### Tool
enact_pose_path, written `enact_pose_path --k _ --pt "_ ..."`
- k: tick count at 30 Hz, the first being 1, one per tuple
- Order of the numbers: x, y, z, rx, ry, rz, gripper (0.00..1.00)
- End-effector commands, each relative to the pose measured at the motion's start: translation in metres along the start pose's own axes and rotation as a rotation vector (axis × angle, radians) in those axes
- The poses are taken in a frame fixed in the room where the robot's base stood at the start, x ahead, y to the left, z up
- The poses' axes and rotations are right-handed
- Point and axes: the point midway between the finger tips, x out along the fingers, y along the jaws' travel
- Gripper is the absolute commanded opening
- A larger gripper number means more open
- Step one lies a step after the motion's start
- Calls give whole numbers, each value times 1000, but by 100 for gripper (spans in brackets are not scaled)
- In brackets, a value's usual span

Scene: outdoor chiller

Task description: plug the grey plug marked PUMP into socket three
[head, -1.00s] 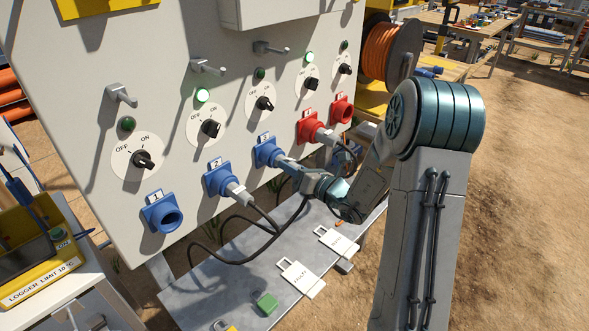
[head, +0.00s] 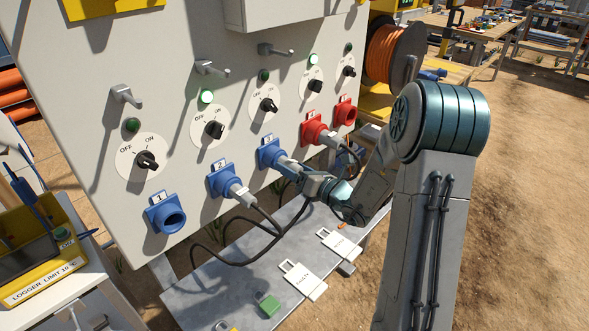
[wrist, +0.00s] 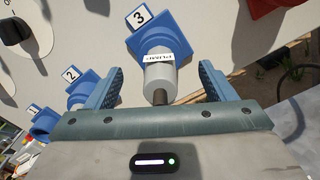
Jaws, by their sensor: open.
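The grey plug marked PUMP (wrist: 160,78) sits in the blue socket three (wrist: 150,38), its label upside down in the wrist view. Its dark cable end points back toward my gripper (wrist: 160,70). My gripper is open, one blue finger on each side of the plug, with a visible gap on both sides. In the head view my gripper (head: 290,166) is right in front of socket three (head: 268,151) and mostly hides the plug. The depth of the plug in the socket is hard to judge.
Socket two (head: 220,180) holds another grey plug (head: 238,194) with a black cable. Socket one (head: 164,214) is empty. A red socket (head: 314,127) to the right holds a plug. Rotary switches (head: 268,105) and hooks stand out above. A shelf (head: 210,285) with tags and padlocks lies below.

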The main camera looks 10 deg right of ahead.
Motion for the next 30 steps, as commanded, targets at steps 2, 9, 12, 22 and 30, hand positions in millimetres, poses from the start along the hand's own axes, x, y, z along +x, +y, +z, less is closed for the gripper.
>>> enact_pose_path --k 2,9,12,22,30 --pt "-9 0 0 0 0 -3 77" --pt "-38 -1 1 0 -1 -4 77" --pt "-50 -1 1 0 -1 -4 77" --pt "-66 0 0 0 -1 0 77" --pt "-69 0 0 0 0 -2 77"
